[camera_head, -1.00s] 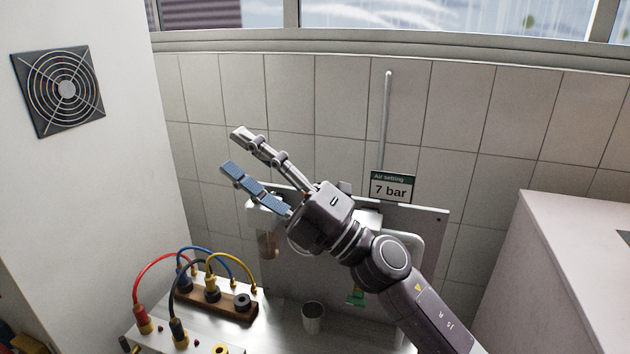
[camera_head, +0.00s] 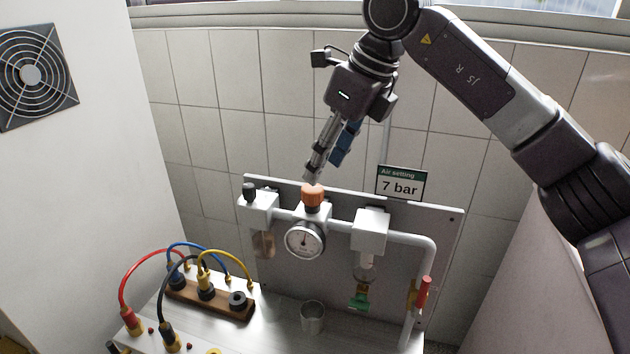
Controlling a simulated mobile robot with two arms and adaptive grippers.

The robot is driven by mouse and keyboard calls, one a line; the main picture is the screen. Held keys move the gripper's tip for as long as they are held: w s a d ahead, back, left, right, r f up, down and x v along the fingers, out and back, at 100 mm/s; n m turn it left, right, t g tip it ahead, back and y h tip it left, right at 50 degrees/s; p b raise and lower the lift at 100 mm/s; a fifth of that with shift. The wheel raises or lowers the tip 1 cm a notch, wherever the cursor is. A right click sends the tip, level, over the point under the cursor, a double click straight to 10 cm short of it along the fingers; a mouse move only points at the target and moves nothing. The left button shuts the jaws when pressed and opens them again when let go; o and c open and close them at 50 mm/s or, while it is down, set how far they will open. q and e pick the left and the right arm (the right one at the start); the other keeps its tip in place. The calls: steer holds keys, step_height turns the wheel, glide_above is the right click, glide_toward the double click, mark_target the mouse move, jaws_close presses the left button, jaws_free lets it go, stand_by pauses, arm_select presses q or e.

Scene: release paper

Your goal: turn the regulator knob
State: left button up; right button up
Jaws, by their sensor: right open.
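The regulator knob (camera_head: 313,196) is orange and sits on top of the regulator, above a round white gauge (camera_head: 305,240). The gauge's markings are too small to read. A sign (camera_head: 401,183) on the panel reads "Air setting 7 bar". My right gripper (camera_head: 326,168) is open and points down, just above the knob. One grey finger's tip is close over the knob's top; I cannot tell if it touches. The blue-padded finger is to the right and higher in the picture. My left gripper is not in view.
The grey panel (camera_head: 448,240) carries a black-capped valve (camera_head: 250,192), a filter block (camera_head: 370,230), a green drain part (camera_head: 359,299) and a red-handled valve (camera_head: 424,292). A metal cup (camera_head: 312,318) stands on the bench. Coloured cables (camera_head: 140,275) arch at lower left.

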mark_target(314, 188)
steer(key=p+x, duration=0.1)
steer(key=x, duration=0.4)
steer(key=shift+a+f, duration=0.15)
steer(key=shift+w+a+f, duration=0.15)
steer(key=shift+f, duration=0.3)
steer(key=shift+c, duration=0.3)
steer(key=shift+c, duration=1.2)
steer(key=c, duration=0.9)
steer(key=shift+o, duration=0.2)
